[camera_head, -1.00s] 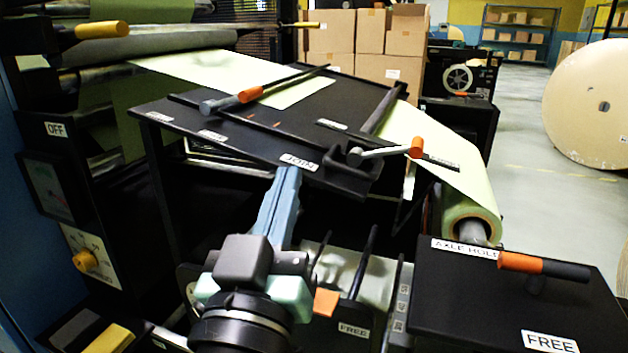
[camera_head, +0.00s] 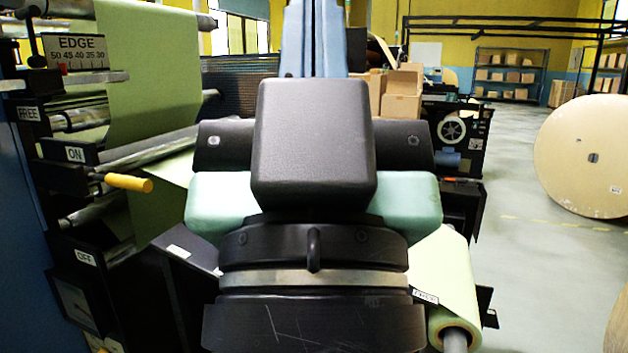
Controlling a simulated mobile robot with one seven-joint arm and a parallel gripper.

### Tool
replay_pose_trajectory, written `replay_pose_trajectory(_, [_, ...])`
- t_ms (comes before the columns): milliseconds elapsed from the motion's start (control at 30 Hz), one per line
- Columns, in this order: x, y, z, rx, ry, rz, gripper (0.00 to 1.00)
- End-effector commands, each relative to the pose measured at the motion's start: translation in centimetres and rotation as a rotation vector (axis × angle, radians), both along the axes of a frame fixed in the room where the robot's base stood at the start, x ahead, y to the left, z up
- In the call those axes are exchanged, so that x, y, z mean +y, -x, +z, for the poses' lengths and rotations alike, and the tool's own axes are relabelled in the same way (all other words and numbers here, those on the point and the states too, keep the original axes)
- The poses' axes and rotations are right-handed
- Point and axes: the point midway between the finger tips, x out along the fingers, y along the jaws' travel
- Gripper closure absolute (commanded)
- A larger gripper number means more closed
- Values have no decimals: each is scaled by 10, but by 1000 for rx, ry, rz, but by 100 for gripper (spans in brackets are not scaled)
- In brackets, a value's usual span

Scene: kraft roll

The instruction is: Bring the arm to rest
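My arm (camera_head: 315,145) fills the middle of the view, close to the camera, with a dark boxy housing, pale green pads and a black round joint below. A blue-grey part of it (camera_head: 314,40) points up and leaves the top edge of the picture. My gripper's fingers do not show, so I cannot see whether they hold anything. The arm hides most of the black table and whatever lies on it.
At left stand the machine's rollers with green web (camera_head: 150,70) and a yellow-handled lever (camera_head: 128,182) beside the ON label. A green roll (camera_head: 447,285) is at lower right. Cartons (camera_head: 402,95) stand behind. A large kraft roll (camera_head: 585,155) stands on open floor at right.

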Motion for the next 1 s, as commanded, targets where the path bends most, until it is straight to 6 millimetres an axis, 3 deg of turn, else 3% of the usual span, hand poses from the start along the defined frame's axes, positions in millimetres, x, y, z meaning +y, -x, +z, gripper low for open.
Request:
replay_pose_trajectory(33, [0,0,33,1,0,0,100])
replay_pose_trajectory(300, [0,0,112,1,0,1,100])
replay_pose_trajectory(400, [0,0,132,1,0,1,100])
replay_pose_trajectory(600, [0,0,150,1,0,1,100])
replay_pose_trajectory(1000, [0,0,151,1,0,1,100])
